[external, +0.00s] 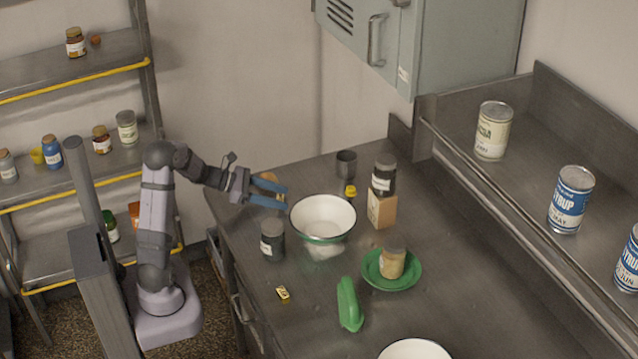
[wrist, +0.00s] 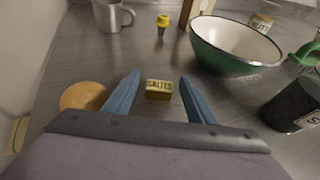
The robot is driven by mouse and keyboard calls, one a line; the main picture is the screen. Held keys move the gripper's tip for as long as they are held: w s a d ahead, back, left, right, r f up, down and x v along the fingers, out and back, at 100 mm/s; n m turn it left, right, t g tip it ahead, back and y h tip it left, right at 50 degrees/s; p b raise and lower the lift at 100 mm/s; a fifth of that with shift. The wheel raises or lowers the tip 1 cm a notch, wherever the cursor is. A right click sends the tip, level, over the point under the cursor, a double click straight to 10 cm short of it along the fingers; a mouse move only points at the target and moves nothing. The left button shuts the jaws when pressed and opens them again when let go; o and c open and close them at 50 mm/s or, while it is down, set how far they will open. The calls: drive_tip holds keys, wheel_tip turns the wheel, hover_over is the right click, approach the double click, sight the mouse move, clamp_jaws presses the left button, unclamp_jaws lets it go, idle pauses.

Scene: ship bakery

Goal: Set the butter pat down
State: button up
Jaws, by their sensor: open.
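The butter pat (wrist: 159,89) is a small yellow block marked "SALTED" in the wrist view. It sits between the two blue fingers of my gripper (wrist: 158,98), with a gap on each side, and appears to rest on the steel counter. My gripper (external: 277,195) is open, low over the counter's far left part, left of the enamel bowl. In the external view I cannot make out this pat; the fingers seem to hide it. Another small yellow block (external: 283,293) with dark marking lies nearer the front of the counter.
The white enamel bowl (external: 323,218), a dark jar (external: 272,240), a metal mug (external: 346,163) and a yellow-capped bottle (external: 350,191) stand around my gripper. An orange round thing (wrist: 83,96) is close left of the fingers. A green plate (external: 408,282) bears a jar.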

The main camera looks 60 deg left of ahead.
drive_tip(key=v, duration=1.1)
drive_tip(key=shift+b, duration=0.4)
drive_tip(key=d+r+m+g+h+p, duration=0.1)
drive_tip(key=d+r+m+g+p, duration=0.1)
drive_tip(key=d, duration=0.5)
drive_tip(key=s+d+r+m+g+h+p, duration=0.1)
drive_tip(key=d+r+m+g+p, duration=0.2)
drive_tip(key=d+r+m+p, duration=0.2)
drive_tip(key=s+d+r+m+g+h+p, duration=0.1)
drive_tip(key=d+r+m+p, duration=0.3)
drive_tip(key=d+p, duration=0.4)
drive_tip(key=shift+s+d+m+g+h+p, duration=0.1)
drive_tip(key=shift+d+m+g+h+p, duration=0.25)
drive_tip(key=shift+d+m+g, duration=0.45)
drive_tip(key=s+d+r+m+g+y+p, duration=0.1)
drive_tip(key=s+m+y+p, duration=0.3)
drive_tip(key=m, duration=0.5)
drive_tip(key=s+d+r+m+g+y+p, duration=0.1)
drive_tip(key=s+d+m+g+y+p, duration=0.2)
drive_tip(key=m+p, duration=0.5)
drive_tip(key=shift+s+m+g+y+p, duration=0.45)
drive_tip(key=shift+s+m+y, duration=0.45)
drive_tip(key=shift+s, duration=0.3)
